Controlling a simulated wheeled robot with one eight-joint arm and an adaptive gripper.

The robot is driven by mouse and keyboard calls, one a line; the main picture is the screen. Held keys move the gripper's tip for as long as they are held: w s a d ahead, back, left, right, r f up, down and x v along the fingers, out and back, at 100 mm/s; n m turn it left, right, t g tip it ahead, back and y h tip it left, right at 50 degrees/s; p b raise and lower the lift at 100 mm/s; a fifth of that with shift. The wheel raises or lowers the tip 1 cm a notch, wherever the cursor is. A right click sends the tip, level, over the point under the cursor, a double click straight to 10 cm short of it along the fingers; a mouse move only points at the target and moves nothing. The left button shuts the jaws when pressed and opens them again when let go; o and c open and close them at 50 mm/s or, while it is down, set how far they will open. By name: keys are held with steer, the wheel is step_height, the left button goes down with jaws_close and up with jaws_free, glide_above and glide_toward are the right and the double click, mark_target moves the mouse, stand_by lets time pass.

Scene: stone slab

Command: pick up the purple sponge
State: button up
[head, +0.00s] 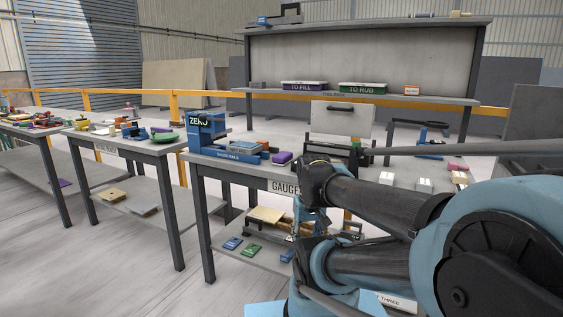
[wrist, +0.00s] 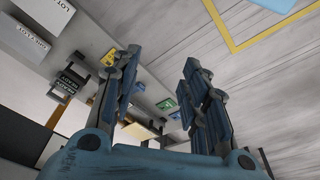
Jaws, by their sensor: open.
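In the head view my arm fills the lower right and stands in front of the table's right part; the gripper's fingers are hard to make out there.
The blue stand (head: 208,132) is close to the block. A lower shelf holds blue and green cards (head: 253,250). Another table (head: 87,138) stands to the left, with floor between. A back bench has a purple TO FILL bin (head: 303,87) and a green TO RUB bin (head: 362,89).

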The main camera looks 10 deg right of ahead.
steer(key=o, duration=1.1)
steer(key=shift+n, duration=0.5)
steer(key=r, duration=0.1)
steer(key=w+r, duration=0.1)
steer(key=r, duration=0.1)
steer(key=w+r, duration=0.1)
steer(key=shift+w+a+r, duration=0.2)
steer(key=shift+a, duration=0.1)
step_height(320, 180, up, 24)
steer(key=n+y, duration=0.4)
steer(key=n, duration=0.6)
glide_above(283, 154)
steer(key=s+d, duration=0.4)
steer(key=d, duration=0.1)
steer(key=x, duration=1.1)
steer(key=w+x, duration=0.1)
steer(key=x, duration=0.5)
steer(key=shift+d+f, duration=0.25)
steer(key=shift+d, duration=0.1)
